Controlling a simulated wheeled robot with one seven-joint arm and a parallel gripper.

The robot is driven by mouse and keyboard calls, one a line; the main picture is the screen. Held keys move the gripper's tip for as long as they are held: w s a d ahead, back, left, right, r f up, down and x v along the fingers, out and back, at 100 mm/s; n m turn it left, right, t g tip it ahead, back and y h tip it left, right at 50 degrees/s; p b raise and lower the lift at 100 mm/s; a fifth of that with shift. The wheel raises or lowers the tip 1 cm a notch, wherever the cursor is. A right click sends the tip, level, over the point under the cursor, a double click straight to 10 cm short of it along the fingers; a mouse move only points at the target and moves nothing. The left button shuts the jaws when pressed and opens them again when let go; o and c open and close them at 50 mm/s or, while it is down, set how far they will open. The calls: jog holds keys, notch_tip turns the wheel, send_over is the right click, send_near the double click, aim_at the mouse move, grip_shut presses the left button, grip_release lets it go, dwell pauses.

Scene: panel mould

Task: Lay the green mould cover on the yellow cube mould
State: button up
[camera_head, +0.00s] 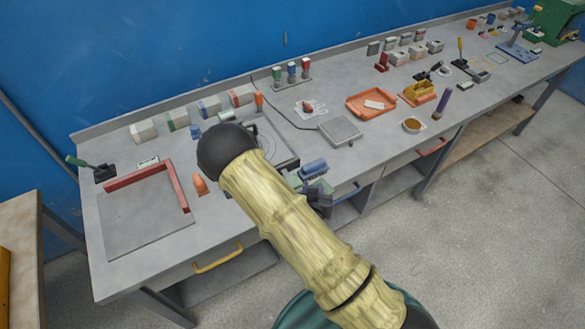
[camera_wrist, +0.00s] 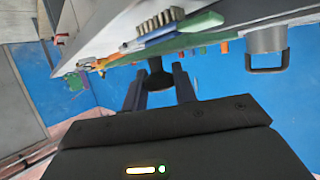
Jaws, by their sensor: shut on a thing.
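My gripper (camera_head: 318,198) is in front of the bench's front edge in the head view, partly behind my arm. In the wrist view my gripper (camera_wrist: 158,92) has its two dark fingers on either side of a small dark round-topped thing (camera_wrist: 156,74) and is shut on it. I see no clear green cover there, so I cannot tell whether the dark thing is part of the mould cover. A yellow blocky thing (camera_head: 418,90) sits at the right middle of the bench in the head view, on an orange base. It may be the yellow cube mould; it is small here.
A blue brush-like thing (camera_head: 313,167) lies at the bench edge beside my gripper. A grey plate (camera_head: 340,130), an orange tray (camera_head: 372,104) and a round bowl (camera_head: 412,125) stand to the right. A red angle frame (camera_head: 150,178) lies at the left. Drawer handles (camera_head: 218,257) stick out in front.

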jog(key=d+f+b, duration=0.5)
jog(key=f, duration=0.6)
jog(key=s+d+f+n+y+b, duration=0.1)
jog(key=d+f+b, duration=0.3)
jog(key=f, duration=0.7)
jog(key=shift+s+d+b, duration=0.3)
jog(key=shift+d+b, duration=0.05)
jog(key=shift+d, duration=0.65)
